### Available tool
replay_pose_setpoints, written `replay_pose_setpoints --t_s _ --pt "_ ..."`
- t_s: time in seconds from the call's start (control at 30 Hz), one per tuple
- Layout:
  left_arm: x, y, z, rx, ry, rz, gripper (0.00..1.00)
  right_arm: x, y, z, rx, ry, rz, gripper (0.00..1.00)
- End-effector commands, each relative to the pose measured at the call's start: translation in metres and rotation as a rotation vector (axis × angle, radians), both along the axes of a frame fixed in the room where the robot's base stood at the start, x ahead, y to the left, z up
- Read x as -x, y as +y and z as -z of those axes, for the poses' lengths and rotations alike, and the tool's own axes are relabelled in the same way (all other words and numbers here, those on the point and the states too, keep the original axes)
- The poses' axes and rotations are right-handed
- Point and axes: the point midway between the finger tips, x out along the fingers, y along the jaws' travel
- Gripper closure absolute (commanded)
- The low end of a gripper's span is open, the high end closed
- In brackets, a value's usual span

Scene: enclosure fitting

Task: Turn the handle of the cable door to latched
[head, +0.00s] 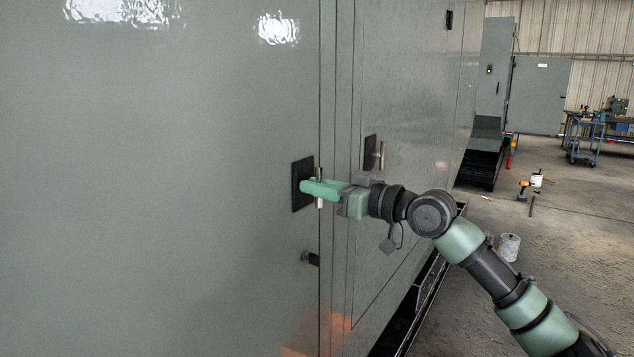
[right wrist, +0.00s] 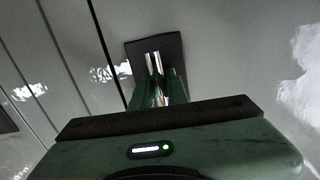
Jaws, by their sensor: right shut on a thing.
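The cable door is a large grey-green panel (head: 200,130) that fills the left of the head view; it looks flush with the frame beside it. Its handle (head: 319,173) is a short metal bar standing upright on a black plate (head: 302,184) near the door's right edge. My right gripper (head: 318,188) is shut on the handle, with bar showing above and below the fingers. In the right wrist view the fingers (right wrist: 160,90) close around the shiny handle (right wrist: 155,62) in front of the black plate (right wrist: 170,50). My left gripper is not in view.
A second metal handle (head: 381,155) on a black plate is on the neighbouring panel. A small dark catch (head: 311,258) sits lower on the door.

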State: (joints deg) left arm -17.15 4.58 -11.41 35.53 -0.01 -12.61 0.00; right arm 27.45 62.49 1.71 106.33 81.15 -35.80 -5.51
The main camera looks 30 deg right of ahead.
Motion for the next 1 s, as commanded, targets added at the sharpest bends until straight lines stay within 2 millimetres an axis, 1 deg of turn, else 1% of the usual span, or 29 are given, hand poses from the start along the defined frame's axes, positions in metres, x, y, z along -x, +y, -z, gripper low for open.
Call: replay_pose_setpoints --t_s 0.03,0.2,0.5,0.7,1.0 --pt "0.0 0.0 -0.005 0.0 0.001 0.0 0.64 0.0 0.0 -0.002 -0.045 0.019 -0.001 1.0" --pt "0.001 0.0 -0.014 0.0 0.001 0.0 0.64 0.0 0.0 -0.002 -0.19 0.079 -0.001 1.0" --pt "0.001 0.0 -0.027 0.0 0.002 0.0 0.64 0.0 0.001 -0.001 -0.395 0.164 -0.002 1.0" --pt "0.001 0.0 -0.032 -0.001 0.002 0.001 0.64 0.0 0.001 -0.001 -0.478 0.198 -0.002 1.0" --pt "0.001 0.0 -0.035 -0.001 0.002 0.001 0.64 0.0 0.001 0.0 -0.527 0.219 -0.003 1.0"
